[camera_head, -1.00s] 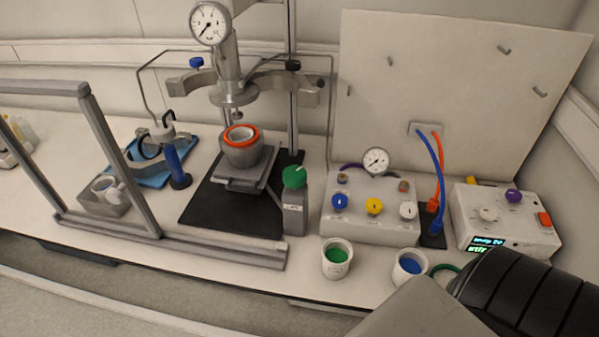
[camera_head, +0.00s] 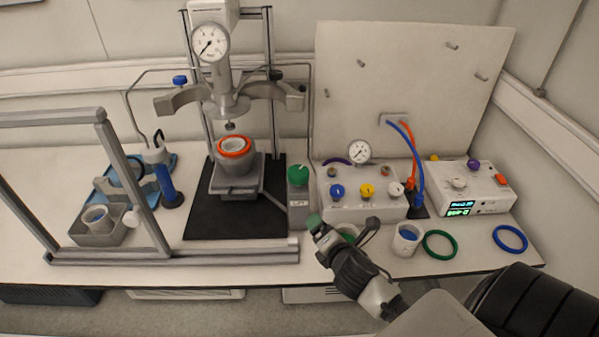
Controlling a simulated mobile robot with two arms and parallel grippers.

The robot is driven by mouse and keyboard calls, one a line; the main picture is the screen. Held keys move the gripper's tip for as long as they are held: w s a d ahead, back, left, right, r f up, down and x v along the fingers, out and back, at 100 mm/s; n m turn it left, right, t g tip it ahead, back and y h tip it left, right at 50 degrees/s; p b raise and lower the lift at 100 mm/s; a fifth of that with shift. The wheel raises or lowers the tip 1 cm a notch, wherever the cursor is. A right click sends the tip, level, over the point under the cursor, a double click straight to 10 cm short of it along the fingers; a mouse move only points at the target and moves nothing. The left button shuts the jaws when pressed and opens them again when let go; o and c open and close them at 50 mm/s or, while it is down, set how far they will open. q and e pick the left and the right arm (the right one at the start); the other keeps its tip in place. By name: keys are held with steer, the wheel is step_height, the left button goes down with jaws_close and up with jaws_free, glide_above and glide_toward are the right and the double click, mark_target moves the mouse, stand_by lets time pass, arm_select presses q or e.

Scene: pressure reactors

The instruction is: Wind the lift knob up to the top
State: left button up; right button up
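The lift knob (camera_head: 298,175) is a round green knob on top of a grey box (camera_head: 299,212) with a label on its front, which seems to read LIFT. The box stands just right of the reactor stand. The reactor vessel (camera_head: 236,163), with an orange ring at its mouth, sits on the lift platform below the metal head (camera_head: 226,105), with a gap between them. My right gripper (camera_head: 343,228) comes in from the lower right. It appears open, its fingers spread, in front of and to the right of the knob, not touching it. My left gripper is out of view.
A control box (camera_head: 362,209) with blue, yellow and white knobs stands right of the lift box. A blue-filled cup (camera_head: 406,240) and green ring (camera_head: 439,244) lie to the right. A grey frame (camera_head: 130,180) stands left.

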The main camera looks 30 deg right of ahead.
mark_target(292, 166)
steer(key=w+d+r+n+t+y, duration=0.35)
steer(key=w+r+n, duration=0.3)
steer(key=n, duration=0.75)
arm_select(q)
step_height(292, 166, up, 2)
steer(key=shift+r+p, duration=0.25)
steer(key=shift+p, duration=0.95)
arm_select(e)
steer(key=shift+t, duration=0.25)
steer(key=w, duration=0.9)
steer(key=shift+w+a+r, duration=0.1)
steer(key=shift+w+a, duration=0.25)
steer(key=c, duration=0.9)
